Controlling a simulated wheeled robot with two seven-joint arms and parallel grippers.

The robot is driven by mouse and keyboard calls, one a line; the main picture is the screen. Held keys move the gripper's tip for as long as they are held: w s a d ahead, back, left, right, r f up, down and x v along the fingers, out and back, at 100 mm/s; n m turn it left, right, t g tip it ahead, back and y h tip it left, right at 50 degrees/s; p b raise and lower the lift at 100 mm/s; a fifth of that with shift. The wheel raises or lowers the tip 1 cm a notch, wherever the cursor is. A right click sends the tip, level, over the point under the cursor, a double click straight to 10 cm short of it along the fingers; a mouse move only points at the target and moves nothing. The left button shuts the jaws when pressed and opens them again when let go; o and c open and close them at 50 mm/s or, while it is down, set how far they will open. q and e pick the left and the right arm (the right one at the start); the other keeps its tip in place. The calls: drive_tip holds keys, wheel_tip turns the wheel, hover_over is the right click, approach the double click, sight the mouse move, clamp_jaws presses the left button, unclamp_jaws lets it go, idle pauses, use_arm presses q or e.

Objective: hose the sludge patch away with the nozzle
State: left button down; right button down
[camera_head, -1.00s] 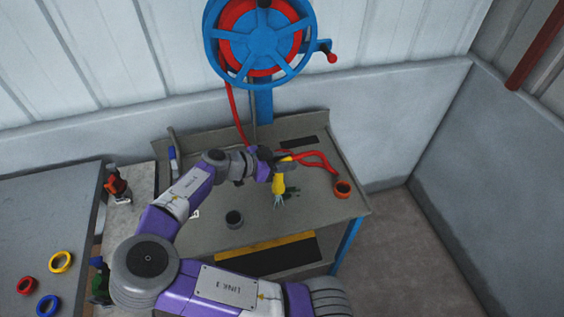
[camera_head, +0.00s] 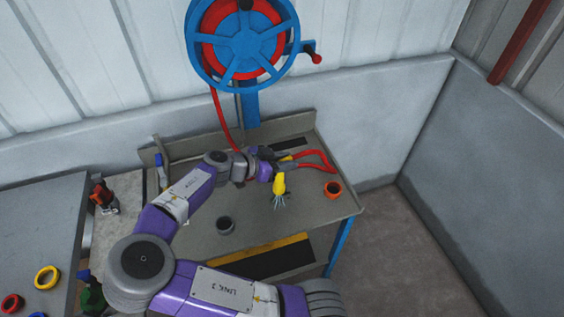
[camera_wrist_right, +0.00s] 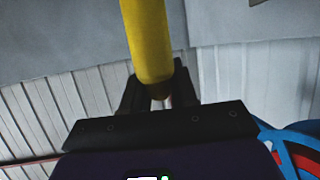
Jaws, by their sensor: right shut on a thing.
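The yellow nozzle (camera_head: 279,184) is held by my right gripper (camera_head: 276,166) above the grey bench, pointing down. Pale blue water jets (camera_head: 280,201) fan out from its lower end onto the bench top. In the right wrist view, the nozzle's yellow body (camera_wrist_right: 148,40) stands between the dark fingers of my right gripper (camera_wrist_right: 158,88), which is shut on it. I make out no sludge patch around the spray; the jets may cover some of the surface. A red hose (camera_head: 316,157) lies looped behind the gripper. My left gripper is not in view.
The grey bench (camera_head: 200,240) carries a dark grey ring (camera_head: 225,225) and an orange ring (camera_head: 333,189). A blue hose reel (camera_head: 243,40) stands behind. A side table (camera_head: 35,220) at left holds coloured rings. Bare floor lies right of the bench.

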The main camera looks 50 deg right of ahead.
drive_tip(key=shift+s+d+b, duration=0.75)
drive_tip(key=shift+s+d, duration=1)
drive_tip(key=shift+d, duration=1)
drive_tip(key=shift+w+d, duration=1.35)
drive_tip(key=shift+w, duration=0.85)
drive_tip(key=w+a+p, duration=0.2)
drive_tip(key=w+a, duration=0.3)
drive_tip(key=a, duration=0.4)
drive_tip(key=shift+w+a, duration=0.2)
drive_tip(key=shift+w, duration=0.15)
drive_tip(key=shift+a, duration=0.1)
idle(0.8)
